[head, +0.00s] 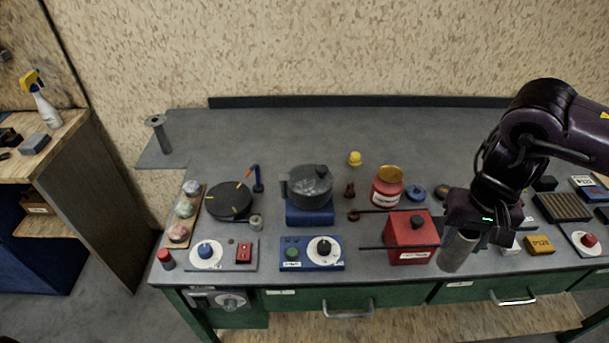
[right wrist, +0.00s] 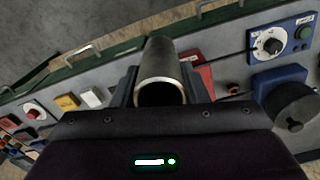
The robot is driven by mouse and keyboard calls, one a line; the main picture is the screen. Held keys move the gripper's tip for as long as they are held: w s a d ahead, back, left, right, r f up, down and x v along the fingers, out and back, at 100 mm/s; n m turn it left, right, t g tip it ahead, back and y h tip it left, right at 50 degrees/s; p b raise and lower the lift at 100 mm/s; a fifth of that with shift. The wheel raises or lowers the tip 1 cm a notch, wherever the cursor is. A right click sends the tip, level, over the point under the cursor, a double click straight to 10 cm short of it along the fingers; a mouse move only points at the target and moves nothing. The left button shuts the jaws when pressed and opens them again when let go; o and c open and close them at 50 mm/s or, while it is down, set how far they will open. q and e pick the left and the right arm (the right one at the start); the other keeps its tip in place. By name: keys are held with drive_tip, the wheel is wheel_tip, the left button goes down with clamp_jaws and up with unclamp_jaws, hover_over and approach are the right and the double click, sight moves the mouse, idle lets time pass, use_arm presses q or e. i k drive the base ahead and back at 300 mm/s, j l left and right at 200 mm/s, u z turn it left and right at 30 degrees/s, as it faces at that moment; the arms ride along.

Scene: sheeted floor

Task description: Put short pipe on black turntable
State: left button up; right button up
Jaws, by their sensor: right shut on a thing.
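The short pipe (head: 457,251) is a grey metal tube. My right gripper (head: 476,232) is shut on it and holds it at the front edge of the bench, right of the red box. The pipe hangs tilted below the gripper. In the right wrist view the pipe (right wrist: 161,72) sits between the two fingers, its round open end facing the camera. The black turntable (head: 229,201) is a flat dark disc with small yellow marks at the left of the bench, far from the pipe; nothing lies on its top. My left gripper is not in view.
Between pipe and turntable stand a red box (head: 408,240) with rods, a red jar (head: 387,190) and a dark pot on a blue base (head: 309,212). Control panels (head: 312,254) line the front edge. The back of the bench (head: 280,135) is clear.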

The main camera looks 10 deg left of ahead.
sight(227, 197)
drive_tip(key=i+j+u, duration=0.1)
drive_tip(key=j+u, duration=0.15)
drive_tip(key=u, duration=0.2)
drive_tip(key=i+j+u, duration=0.15)
drive_tip(key=u, duration=0.3)
drive_tip(key=i+j+u, duration=0.15)
drive_tip(key=u, duration=0.3)
drive_tip(key=i+j, duration=0.2)
drive_tip(key=i, duration=0.1)
